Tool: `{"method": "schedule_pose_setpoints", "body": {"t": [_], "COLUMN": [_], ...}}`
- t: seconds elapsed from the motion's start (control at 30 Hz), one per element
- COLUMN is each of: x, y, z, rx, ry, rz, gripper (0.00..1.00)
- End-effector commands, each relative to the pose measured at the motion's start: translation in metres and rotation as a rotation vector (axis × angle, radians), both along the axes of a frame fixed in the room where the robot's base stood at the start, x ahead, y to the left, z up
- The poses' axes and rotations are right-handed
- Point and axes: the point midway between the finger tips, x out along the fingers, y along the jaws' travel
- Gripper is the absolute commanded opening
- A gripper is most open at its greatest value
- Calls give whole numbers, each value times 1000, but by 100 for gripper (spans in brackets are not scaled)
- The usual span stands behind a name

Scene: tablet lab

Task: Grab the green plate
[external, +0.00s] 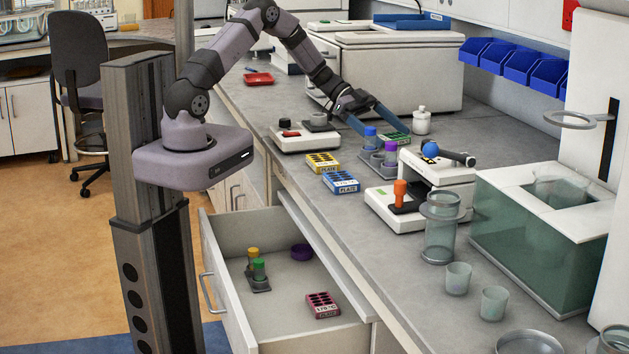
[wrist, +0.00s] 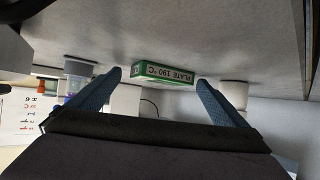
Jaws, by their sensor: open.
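The green plate (wrist: 162,74) shows in the wrist view as a small green block with a white label reading "PLATE 190 °C", upside down in the picture. It lies on the grey bench, beyond and between my fingertips, with no contact visible. In the wrist view my gripper (wrist: 158,82) is open and empty, with one finger at each side of the plate.
Yellow (external: 323,162) and blue (external: 341,182) plates lie nearer. An open drawer (external: 285,270) holds a maroon plate (external: 322,305).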

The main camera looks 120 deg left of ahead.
Motion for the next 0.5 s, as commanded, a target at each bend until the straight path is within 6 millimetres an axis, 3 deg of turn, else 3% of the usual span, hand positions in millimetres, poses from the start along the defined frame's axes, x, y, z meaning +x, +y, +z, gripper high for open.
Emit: {"method": "schedule_pose_setpoints", "body": {"t": [0.07,0.2,0.23,0.5], "x": [0,0,0,0], "y": [0,0,0,0], "z": [0,0,0,1], "rx": [0,0,0,1], "ry": [0,0,0,0], "rz": [0,0,0,0], "gripper": [93,59,56,56]}}
